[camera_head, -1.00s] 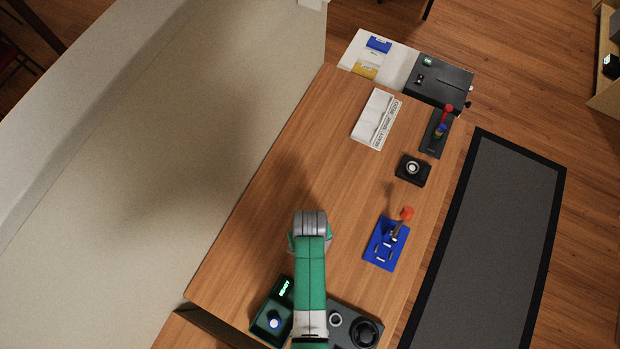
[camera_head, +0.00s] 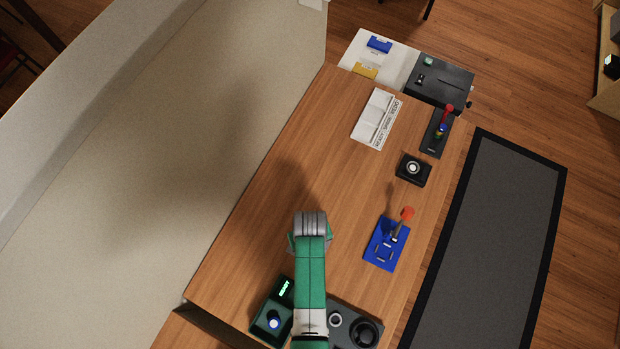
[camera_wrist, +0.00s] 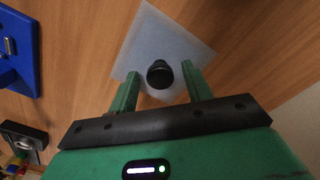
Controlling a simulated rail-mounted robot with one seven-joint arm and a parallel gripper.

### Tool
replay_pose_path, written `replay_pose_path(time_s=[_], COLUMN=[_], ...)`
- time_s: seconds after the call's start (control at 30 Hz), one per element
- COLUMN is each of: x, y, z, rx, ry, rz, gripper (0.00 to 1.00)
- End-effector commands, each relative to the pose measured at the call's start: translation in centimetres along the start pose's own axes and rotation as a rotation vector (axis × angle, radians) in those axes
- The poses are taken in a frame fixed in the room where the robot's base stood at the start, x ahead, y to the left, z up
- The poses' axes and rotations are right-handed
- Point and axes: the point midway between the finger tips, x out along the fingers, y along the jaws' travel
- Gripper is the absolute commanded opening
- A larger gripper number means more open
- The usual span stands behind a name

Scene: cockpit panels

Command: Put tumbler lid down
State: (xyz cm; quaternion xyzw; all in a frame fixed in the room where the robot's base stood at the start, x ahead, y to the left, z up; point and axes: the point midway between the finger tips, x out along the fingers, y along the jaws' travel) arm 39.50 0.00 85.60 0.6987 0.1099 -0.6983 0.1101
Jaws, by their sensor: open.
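A dark, round, short cylinder (camera_wrist: 160,76), which looks like the tumbler lid or the tumbler's top, stands on a pale square mat (camera_wrist: 187,49) in the wrist view. I cannot tell whether it is one piece or a lid on a cup. My gripper (camera_wrist: 161,69) is open, with one green finger on each side of the dark cylinder. I see gaps at both sides and cannot tell how far above it the fingers are. In the head view my own arm hides the mat and the dark cylinder.
A blue panel with an orange-tipped lever (camera_head: 387,244) lies right of my arm. A small black box with a round knob (camera_head: 413,169) is behind it. The mid-table is clear.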

Motion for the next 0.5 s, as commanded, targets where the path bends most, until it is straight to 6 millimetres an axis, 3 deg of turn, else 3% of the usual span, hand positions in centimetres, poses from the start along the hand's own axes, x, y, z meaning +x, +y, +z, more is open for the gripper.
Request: replay_pose_path(time_s=[0.3, 0.5], x=[-8.1, -10.9], y=[0.0, 0.0], z=[0.0, 0.0], rx=[0.0, 0.0], ry=[0.003, 0.001], rz=[0.001, 0.0], gripper=[0.49, 0.49])
